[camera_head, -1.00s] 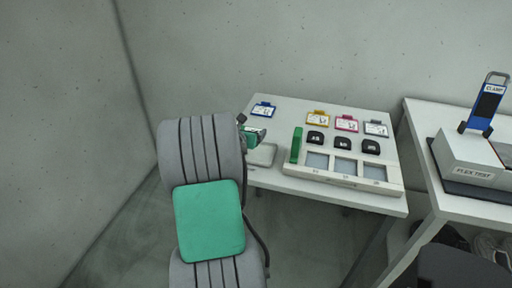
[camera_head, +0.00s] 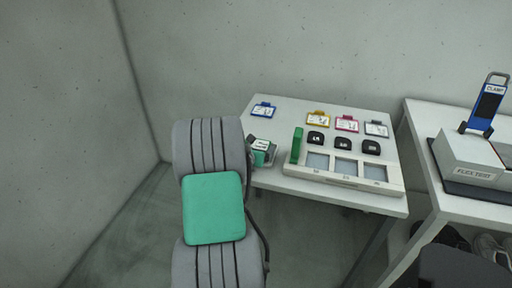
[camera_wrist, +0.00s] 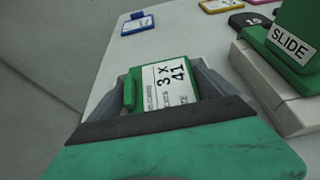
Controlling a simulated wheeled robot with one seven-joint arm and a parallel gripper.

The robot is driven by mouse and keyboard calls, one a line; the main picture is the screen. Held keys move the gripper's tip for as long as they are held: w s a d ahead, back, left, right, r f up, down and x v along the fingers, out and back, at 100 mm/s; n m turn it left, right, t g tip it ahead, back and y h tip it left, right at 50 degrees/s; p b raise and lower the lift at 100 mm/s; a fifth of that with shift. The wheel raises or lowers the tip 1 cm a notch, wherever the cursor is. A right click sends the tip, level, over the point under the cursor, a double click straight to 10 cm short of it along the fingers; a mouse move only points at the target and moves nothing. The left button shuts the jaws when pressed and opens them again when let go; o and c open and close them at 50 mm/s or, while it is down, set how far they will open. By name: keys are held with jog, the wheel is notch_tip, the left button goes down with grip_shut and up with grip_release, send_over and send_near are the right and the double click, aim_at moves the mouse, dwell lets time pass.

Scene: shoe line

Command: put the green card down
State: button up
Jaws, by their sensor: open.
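The card's near end is hidden behind my gripper's dark front edge. In the head view the card (camera_head: 260,145) is at the table's left front corner, with my gripper (camera_head: 263,156) around it, partly hidden by my arm. I cannot tell for sure whether it rests flat on the surface there.
A white tray (camera_head: 340,183) with a green slide block (camera_head: 296,146) and black pieces stands right of my gripper. A flex test machine (camera_head: 468,160) is further right.

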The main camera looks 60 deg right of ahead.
jog(key=shift+r, duration=0.1)
jog(key=shift+a+r, duration=0.15)
jog(key=shift+a, duration=0.05)
jog(key=v, duration=1.1)
jog(key=shift+s+a+r+p, duration=0.1)
jog(key=shift+a+p, duration=0.15)
jog(key=shift+p, duration=0.1)
jog(key=w+a+m+t+y, duration=0.1)
jog(key=w+a+m+y, duration=0.25)
jog(key=w+a, duration=0.35)
jog(key=w+a+m+t+y, duration=0.2)
jog(key=w+a+m, duration=0.25)
jog(key=a, duration=0.45)
jog(key=w+a+m+y, duration=0.2)
jog(key=a+m+y, duration=0.3)
jog(key=a, duration=1)
jog(key=s+a+m+g+y, duration=0.1)
jog(key=s+a+m, duration=0.2)
jog(key=a, duration=0.5)
jog(key=s+a+r+m+g+y, duration=0.1)
jog(key=s+a+m+y, duration=0.1)
jog(key=a, duration=0.5)
jog(key=shift+s+a+m+g, duration=0.35)
jog(key=shift+s+m, duration=0.45)
jog(key=shift+s, duration=0.45)
